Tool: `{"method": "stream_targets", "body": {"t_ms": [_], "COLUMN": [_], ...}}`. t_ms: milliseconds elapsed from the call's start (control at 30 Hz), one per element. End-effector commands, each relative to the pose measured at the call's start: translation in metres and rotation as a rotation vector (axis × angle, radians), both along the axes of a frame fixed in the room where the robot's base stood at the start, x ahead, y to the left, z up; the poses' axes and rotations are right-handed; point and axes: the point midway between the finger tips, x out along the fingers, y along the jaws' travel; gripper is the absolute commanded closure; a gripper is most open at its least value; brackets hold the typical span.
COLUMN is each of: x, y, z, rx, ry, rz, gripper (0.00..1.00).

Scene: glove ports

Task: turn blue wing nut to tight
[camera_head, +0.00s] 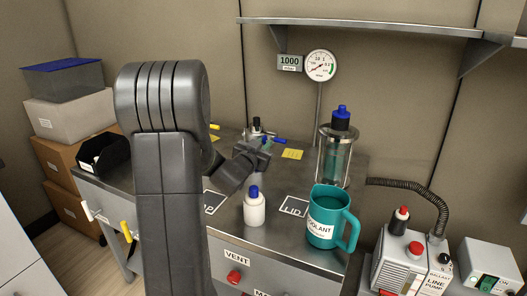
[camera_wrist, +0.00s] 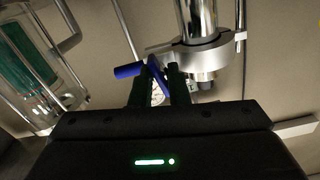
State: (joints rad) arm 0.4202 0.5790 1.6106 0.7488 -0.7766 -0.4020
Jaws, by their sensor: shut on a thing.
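One wing sticks out to the left, and another part slants down between my fingers. My gripper (camera_wrist: 162,70) is shut on the wing nut; the fingers hide part of it. In the head view my gripper (camera_head: 262,149) is at the middle of the bench, and a blue piece (camera_head: 278,141) shows just right of it. My arm and gripper hide much of the fitting there. The nut's tightness cannot be read from these views.
A white bottle with a blue cap (camera_head: 254,208) and a teal coolant mug (camera_head: 325,220) stand at the front. A glass vessel (camera_head: 333,160) stands at the right, with a gauge (camera_head: 321,65) above. A black bin (camera_head: 103,153) is left. A shelf (camera_head: 370,25) hangs above.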

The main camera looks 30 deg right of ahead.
Motion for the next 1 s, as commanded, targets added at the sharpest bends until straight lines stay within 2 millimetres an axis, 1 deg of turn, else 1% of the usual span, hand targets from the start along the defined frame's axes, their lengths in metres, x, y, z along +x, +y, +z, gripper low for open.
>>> {"method": "stream_targets", "body": {"t_ms": [33,400,967,1000], "x": [0.0003,0.0001,0.0001,0.0001], "y": [0.0002,0.0003,0.0002,0.0002], "z": [-0.0029,-0.0013,0.0001,0.0001], "rx": [0.017,0.123,0.144,0.144], "ry": [-0.026,-0.165,-0.192,-0.192], "rz": [0.001,0.001,0.001,0.001], "gripper": [1.0,1.0,1.0,0.77]}}
